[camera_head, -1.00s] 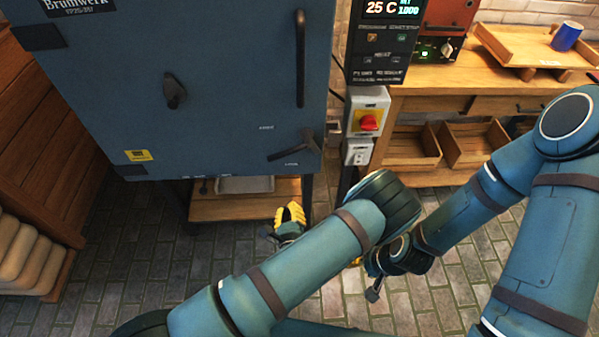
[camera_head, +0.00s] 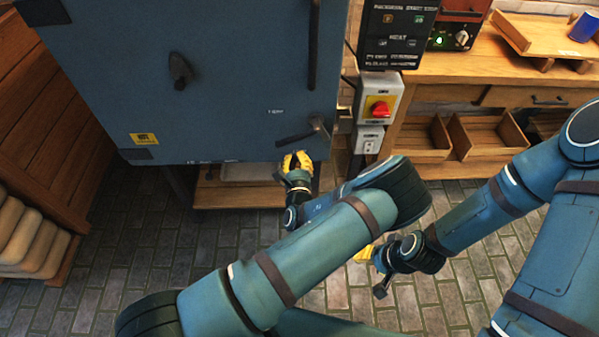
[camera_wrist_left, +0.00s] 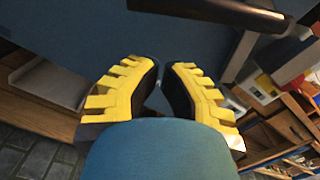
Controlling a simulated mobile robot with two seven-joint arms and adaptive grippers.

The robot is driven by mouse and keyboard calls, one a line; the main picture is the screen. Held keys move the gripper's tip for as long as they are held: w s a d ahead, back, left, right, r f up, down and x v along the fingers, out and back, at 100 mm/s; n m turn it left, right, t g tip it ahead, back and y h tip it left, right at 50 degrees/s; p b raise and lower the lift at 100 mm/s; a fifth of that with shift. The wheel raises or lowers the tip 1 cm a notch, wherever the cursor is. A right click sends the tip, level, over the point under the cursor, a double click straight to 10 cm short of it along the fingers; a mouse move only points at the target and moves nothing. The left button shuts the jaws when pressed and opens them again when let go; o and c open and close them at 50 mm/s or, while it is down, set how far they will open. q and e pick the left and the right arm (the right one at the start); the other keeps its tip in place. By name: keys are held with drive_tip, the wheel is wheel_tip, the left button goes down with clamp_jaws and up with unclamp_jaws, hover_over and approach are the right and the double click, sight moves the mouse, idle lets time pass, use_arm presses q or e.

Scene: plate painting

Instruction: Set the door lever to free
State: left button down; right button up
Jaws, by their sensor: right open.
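The door lever (camera_head: 298,135) is a dark handle at the lower right of the blue kiln door (camera_head: 220,90). It points left from its pivot and tilts slightly down. Small lettering near it is too blurred to read. My left gripper (camera_head: 296,159), with yellow fingers, is open and empty just below the lever, apart from it. In the left wrist view a dark bar, apparently the lever (camera_wrist_left: 215,12), crosses the top beyond the open fingers (camera_wrist_left: 163,85).
A switch box with a red knob (camera_head: 378,108) is right of the door, under a control panel (camera_head: 395,35). A long vertical handle (camera_head: 313,45) and a dark knob (camera_head: 180,72) are on the door. A wooden bench (camera_head: 460,80) stands right, sacks (camera_head: 30,235) left.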

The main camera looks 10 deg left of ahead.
sight(284, 141)
use_arm(q)
drive_tip(key=shift+a+r, duration=0.3)
drive_tip(key=shift+r, duration=0.35)
drive_tip(key=shift+a+r, duration=0.3)
drive_tip(key=shift+r, duration=0.3)
drive_tip(key=r+m, duration=0.1)
drive_tip(key=a+r+m, duration=0.1)
drive_tip(key=m, duration=0.1)
drive_tip(key=a+r+m, duration=0.1)
drive_tip(key=shift+s+r+m, duration=0.25)
drive_tip(key=shift+s+m, duration=0.05)
drive_tip(key=shift+s, duration=0.05)
drive_tip(key=shift+a+r, duration=0.25)
drive_tip(key=shift+r, duration=0.05)
drive_tip(key=shift+f, duration=0.1)
